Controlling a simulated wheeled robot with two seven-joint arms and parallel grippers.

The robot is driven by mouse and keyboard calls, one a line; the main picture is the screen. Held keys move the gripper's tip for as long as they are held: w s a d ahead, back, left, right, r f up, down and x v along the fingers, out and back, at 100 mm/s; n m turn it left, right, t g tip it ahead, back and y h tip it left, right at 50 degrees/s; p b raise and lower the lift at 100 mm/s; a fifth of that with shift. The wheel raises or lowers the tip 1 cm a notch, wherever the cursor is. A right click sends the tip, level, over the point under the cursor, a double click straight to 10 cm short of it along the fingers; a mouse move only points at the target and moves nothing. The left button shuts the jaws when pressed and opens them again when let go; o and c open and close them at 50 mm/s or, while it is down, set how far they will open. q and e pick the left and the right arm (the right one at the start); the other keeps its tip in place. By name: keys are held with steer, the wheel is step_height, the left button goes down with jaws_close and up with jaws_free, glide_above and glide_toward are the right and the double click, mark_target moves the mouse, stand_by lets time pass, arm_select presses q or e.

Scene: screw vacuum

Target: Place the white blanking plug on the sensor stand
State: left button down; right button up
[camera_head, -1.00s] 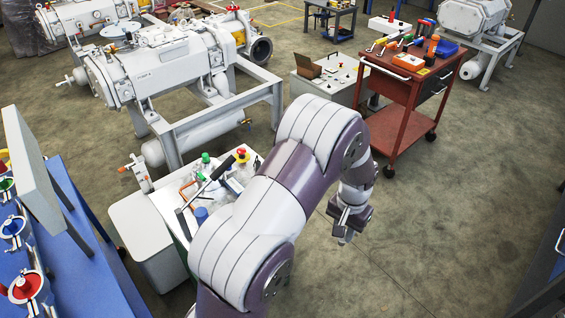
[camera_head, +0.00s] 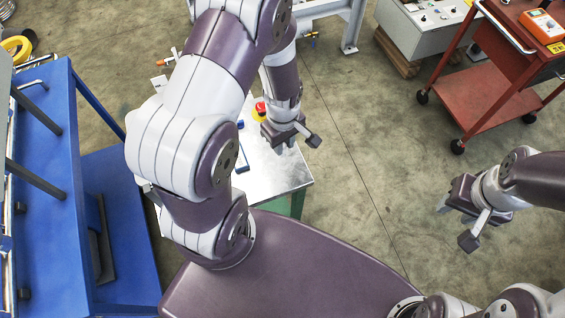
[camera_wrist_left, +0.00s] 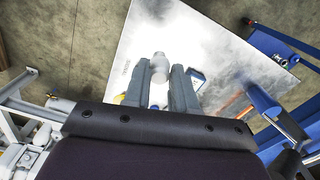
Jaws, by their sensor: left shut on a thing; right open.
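My left gripper (camera_head: 283,143) hangs over the metal-topped bench, fingers pointing down. In the left wrist view its two grey fingers (camera_wrist_left: 158,88) are shut on a small white cylindrical plug (camera_wrist_left: 158,68), which sticks out past the fingertips above the bench top. The plug cannot be made out in the head view. My right gripper (camera_head: 457,212) is open and empty over bare floor at the right. I cannot pick out the sensor stand with certainty; my left arm covers much of the bench.
The bench top (camera_head: 282,178) is bare at its near right corner. A red and yellow button (camera_head: 260,110) stands beside my left gripper. A blue workbench (camera_head: 50,200) is at the left. A red tool cart (camera_head: 505,85) is at the upper right.

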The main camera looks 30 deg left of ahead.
arm_select(q)
steer(key=f, duration=0.5)
steer(key=s+f, duration=0.1)
steer(key=f, duration=0.1)
steer(key=shift+f, duration=0.6)
steer(key=shift+s+d+r, duration=0.1)
steer(key=shift+d, duration=0.1)
steer(key=shift+s, duration=0.1)
steer(key=c, duration=1.3)
jaws_free()
steer(key=shift+c, duration=0.2)
steer(key=o, duration=0.4)
steer(key=shift+f, duration=0.2)
arm_select(e)
steer(key=shift+s+d, duration=0.2)
steer(key=shift+s, duration=0.45)
